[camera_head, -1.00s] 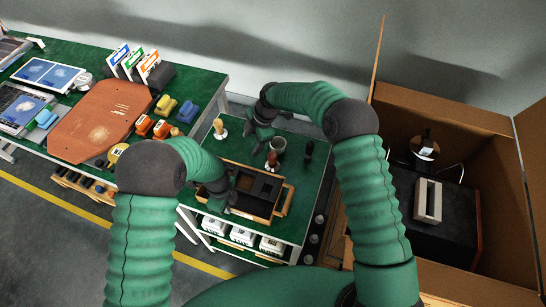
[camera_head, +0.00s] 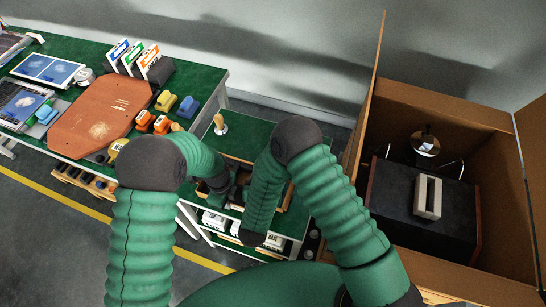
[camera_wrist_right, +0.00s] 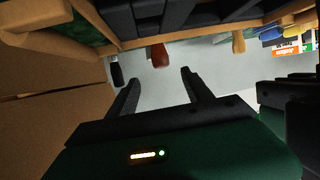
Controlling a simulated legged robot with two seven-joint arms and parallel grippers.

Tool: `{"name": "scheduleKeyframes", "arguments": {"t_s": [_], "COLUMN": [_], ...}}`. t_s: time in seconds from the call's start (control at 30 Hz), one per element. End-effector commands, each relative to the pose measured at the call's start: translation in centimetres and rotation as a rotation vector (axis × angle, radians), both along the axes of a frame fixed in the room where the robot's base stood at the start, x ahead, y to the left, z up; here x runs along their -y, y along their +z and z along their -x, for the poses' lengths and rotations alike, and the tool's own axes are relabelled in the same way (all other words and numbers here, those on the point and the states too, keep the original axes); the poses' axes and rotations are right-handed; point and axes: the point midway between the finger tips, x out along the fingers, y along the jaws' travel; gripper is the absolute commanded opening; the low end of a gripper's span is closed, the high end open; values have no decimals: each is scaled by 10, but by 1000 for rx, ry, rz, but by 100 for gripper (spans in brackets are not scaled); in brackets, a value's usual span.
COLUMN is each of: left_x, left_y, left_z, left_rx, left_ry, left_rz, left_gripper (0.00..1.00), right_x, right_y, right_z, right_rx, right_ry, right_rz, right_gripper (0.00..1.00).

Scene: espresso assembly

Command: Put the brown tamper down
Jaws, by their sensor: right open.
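A red-brown tamper handle (camera_wrist_right: 160,55) shows in the right wrist view, beyond the wooden edge of a dark tray and between the directions of my right fingers. My right gripper (camera_wrist_right: 161,78) is open and empty, apart from the handle. In the head view my right arm hides both the brown tamper and the right gripper. My left gripper (camera_head: 221,188) is at the left part of the wood-edged tray; its fingers are too dark to read.
A light wooden-handled tool (camera_head: 220,124) stands upright on the green side table (camera_head: 250,129). A black handle (camera_wrist_right: 117,75) shows in the wrist view. An open cardboard box (camera_head: 447,97) with a dark machine (camera_head: 400,198) is at the right. A brown board (camera_head: 95,115) lies on the left bench.

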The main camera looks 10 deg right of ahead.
Motion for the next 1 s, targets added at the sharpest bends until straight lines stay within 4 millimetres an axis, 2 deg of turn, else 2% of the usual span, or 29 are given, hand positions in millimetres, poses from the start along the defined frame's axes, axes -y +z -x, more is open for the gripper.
{"name": "scheduleKeyframes", "arguments": {"t_s": [0.07,0.13,0.33,0.53,0.73,0.83,1.0], "left_x": [0,0,0,0,0,0,0], "left_y": [0,0,0,0,0,0,0], "left_z": [-1,-1,-1,0,-1,-1,0], "left_rx": [1,1,1,1,1,1,1], "left_ry": [0,0,0,0,0,0,0], "left_rz": [1,1,1,1,1,1,1], "left_gripper": [0,0,0,0,0,0,0], "right_x": [-3,0,15,25,37,40,40], "right_y": [-1,-4,-18,-25,-35,-36,-36], "right_z": [7,1,-36,-57,-89,-95,-95], "right_rx": [2,4,4,5,4,4,3], "right_ry": [18,20,18,19,20,21,23], "right_rz": [-5,-9,-10,-9,-9,-8,-8], "right_gripper": [59,59,59,59,59,59,59]}}
